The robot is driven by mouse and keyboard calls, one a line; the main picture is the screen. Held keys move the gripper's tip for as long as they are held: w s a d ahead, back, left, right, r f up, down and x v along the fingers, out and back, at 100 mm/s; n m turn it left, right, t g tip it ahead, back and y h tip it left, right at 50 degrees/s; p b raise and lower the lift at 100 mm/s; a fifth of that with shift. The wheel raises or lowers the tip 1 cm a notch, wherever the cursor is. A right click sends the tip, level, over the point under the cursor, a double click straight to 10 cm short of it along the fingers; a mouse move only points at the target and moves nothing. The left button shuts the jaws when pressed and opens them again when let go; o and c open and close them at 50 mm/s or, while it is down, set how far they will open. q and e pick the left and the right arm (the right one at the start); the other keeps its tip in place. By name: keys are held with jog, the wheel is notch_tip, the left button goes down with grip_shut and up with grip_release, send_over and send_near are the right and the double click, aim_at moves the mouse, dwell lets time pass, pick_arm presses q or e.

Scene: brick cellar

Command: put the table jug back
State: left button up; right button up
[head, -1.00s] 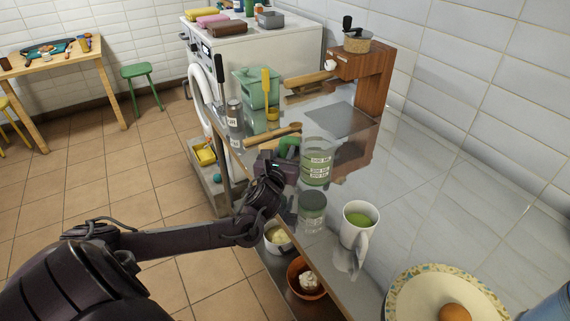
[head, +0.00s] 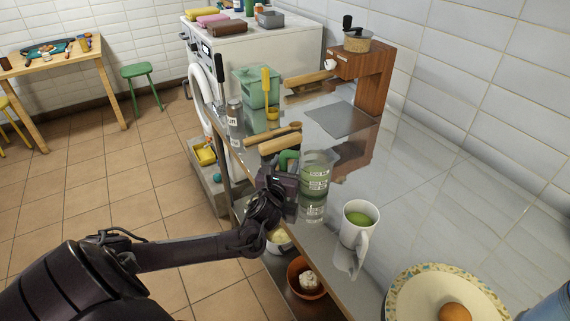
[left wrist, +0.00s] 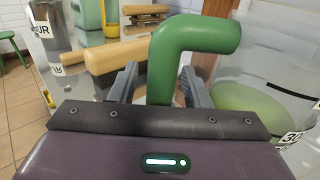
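The table jug (head: 316,178) is clear, with green liquid, white labels and a green handle (left wrist: 165,65). It stands upright on the shiny counter, its base meeting its reflection in the head view. My left gripper (head: 286,178) is at the handle, on the jug's left side. In the left wrist view its fingers (left wrist: 160,86) are on both sides of the handle's upright part, with a narrow gap showing on the left. The fingertips are hard to make out in the head view. My right gripper is not in view.
A white mug (head: 352,234) of green liquid stands nearer on the counter (head: 420,215), beside a patterned plate (head: 402,300). Wooden rolling pins (head: 279,144) lie just behind the jug. A grey mat (head: 338,121) lies before a wooden stand (head: 372,80). The counter's right middle is clear.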

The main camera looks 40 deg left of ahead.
pick_arm(q)
jog(key=shift+r, duration=0.1)
jog(key=v, duration=1.2)
dwell(0.4)
